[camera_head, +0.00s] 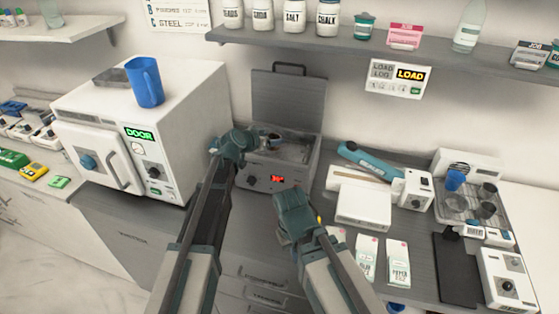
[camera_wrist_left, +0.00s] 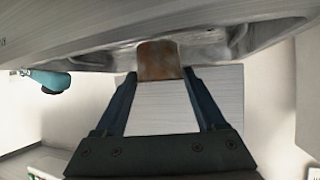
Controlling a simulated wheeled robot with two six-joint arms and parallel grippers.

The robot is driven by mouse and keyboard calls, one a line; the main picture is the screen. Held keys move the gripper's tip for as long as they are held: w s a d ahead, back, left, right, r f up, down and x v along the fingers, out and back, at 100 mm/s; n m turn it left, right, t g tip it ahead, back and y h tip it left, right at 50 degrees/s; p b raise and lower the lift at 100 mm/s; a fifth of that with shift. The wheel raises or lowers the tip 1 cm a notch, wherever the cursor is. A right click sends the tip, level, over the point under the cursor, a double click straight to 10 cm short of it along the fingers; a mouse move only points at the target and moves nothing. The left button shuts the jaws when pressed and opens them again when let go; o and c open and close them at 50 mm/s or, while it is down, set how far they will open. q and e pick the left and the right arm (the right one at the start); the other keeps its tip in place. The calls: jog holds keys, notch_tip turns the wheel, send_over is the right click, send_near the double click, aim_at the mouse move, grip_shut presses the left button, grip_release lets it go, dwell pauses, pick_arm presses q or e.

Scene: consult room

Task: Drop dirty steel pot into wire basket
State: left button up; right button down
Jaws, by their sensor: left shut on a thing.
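My left gripper (camera_head: 246,142) reaches over the front left of an open steel bath. In the left wrist view its two dark fingers (camera_wrist_left: 160,78) are shut on the dirty steel pot (camera_wrist_left: 160,60), which is brown and stained. In the head view the pot shows only as a small dark and brownish shape just right of the gripper, over the bath. The wire basket seems to be inside the bath (camera_head: 290,150), but its wires are too small to make out. My right gripper (camera_head: 295,205) is in front of the bath, its fingers hidden from view.
The bath's grey lid (camera_head: 288,98) stands open behind it. A white oven with a blue jug (camera_head: 145,82) on top stands left. A teal-handled device (camera_head: 370,160) and white boxes stand right. A rack (camera_head: 480,205) with cups is farther right. A shelf (camera_head: 380,52) hangs above.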

pick_arm(q)
jog(key=o, duration=1.3)
jog(key=p+v, duration=0.6)
jog(key=v, duration=0.7)
jog(key=shift+s+a+r+p, duration=0.2)
jog(key=shift+s+a+p, duration=0.1)
jog(key=shift+p, duration=0.1)
pick_arm(e)
notch_tip(320, 180, up, 7)
jog(key=shift+f, duration=0.15)
